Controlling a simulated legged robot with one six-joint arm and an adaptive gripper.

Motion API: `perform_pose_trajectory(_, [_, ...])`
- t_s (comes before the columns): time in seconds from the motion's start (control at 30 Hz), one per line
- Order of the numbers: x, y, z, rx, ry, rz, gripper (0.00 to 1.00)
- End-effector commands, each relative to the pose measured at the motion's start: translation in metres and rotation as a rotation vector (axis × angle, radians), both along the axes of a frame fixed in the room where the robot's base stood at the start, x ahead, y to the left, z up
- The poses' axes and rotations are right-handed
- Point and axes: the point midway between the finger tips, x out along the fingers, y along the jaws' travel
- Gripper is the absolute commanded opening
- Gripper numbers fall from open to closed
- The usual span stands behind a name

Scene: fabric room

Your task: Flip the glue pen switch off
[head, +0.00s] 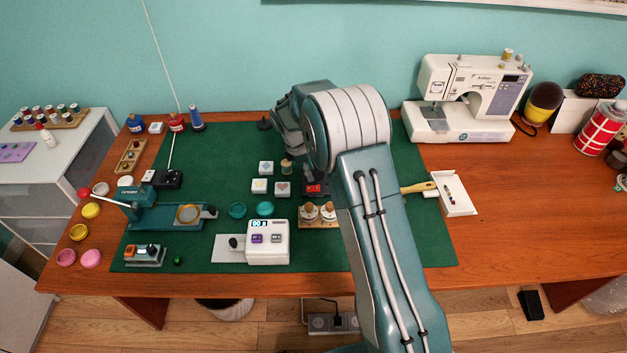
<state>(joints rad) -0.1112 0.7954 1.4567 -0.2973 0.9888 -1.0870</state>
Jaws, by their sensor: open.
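I cannot tell for sure which item is the glue pen or its switch. A small black box (168,179) with a thin white rod rising from it sits at the left of the green mat (215,170). A red and black device (315,187) stands near the mat's middle, partly hidden by my arm. A small orange-and-grey unit (145,256) with knobs lies at the front left. My gripper (288,134) is above the back middle of the mat, partly hidden behind my own arm; it is open and no held object shows.
A teal press (165,214) with a red-ball lever stands at left. A white box with display (268,242) is at front middle. Small picture tiles (266,168) lie near the gripper. A sewing machine (470,95) stands at back right. The table's right front is clear.

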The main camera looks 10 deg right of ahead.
Motion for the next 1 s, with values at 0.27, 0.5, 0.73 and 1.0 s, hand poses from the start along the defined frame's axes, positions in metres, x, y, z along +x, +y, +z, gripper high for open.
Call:
perform_pose_trajectory(0.27, [0.004,0.013,0.047,-0.001,-0.003,0.001,0.49])
perform_pose_trajectory(0.5, [0.004,0.015,0.056,-0.001,0.001,0.001,0.49])
perform_pose_trajectory(0.73, [0.004,0.015,0.056,-0.001,0.0,0.001,0.49])
perform_pose_trajectory(1.0, [-0.001,0.014,0.069,0.007,-0.022,-0.028,0.49])
